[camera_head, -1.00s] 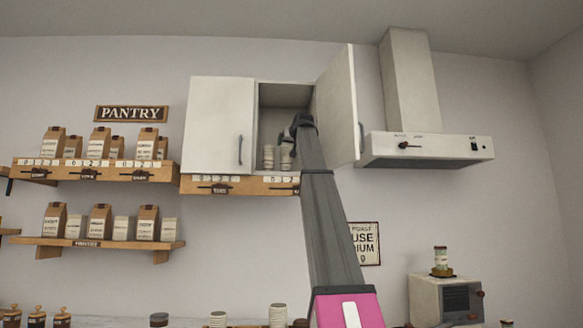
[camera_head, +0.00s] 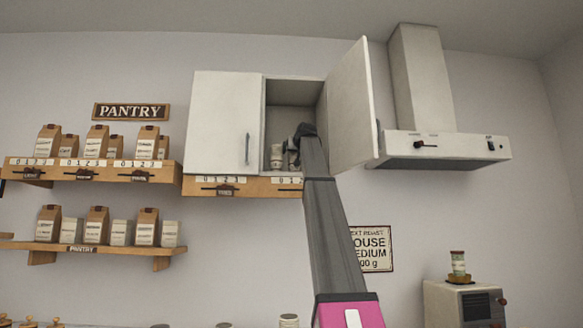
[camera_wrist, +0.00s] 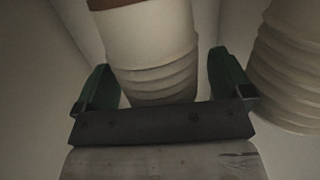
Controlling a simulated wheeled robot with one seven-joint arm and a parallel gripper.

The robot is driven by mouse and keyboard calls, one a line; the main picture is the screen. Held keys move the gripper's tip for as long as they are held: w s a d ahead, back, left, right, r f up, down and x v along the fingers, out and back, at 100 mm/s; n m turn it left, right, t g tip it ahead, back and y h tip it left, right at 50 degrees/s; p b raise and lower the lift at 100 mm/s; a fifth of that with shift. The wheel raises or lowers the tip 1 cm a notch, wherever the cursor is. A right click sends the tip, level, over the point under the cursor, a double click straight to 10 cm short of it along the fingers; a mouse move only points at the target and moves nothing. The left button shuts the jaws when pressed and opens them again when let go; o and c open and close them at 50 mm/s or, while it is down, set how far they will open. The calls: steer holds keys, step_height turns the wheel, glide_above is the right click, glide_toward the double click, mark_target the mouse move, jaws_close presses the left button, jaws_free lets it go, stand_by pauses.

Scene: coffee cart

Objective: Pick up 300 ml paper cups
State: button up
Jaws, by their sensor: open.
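Two stacks of pale paper cups stand inside the open wall cabinet (camera_head: 292,91). The left stack (camera_head: 277,157) shows clearly in the head view, and the right one is partly hidden by my gripper (camera_head: 302,133). In the wrist view, my gripper (camera_wrist: 163,82) is open, with one dark green finger on each side of a cup stack (camera_wrist: 150,45). That stack has a brown part at its top and several stacked rims. A second stack (camera_wrist: 290,65) stands close outside the right finger. No cup size is readable.
The cabinet's right door (camera_head: 350,105) stands open beside my arm; the left door (camera_head: 222,122) is shut. A wooden strip with number labels (camera_head: 230,187) runs under the cabinet. A range hood (camera_head: 440,147) is at right, and pantry shelves (camera_head: 95,172) at left.

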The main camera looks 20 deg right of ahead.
steer(key=c, duration=1.3)
steer(key=shift+c, duration=0.2)
steer(key=shift+w+r, duration=0.1)
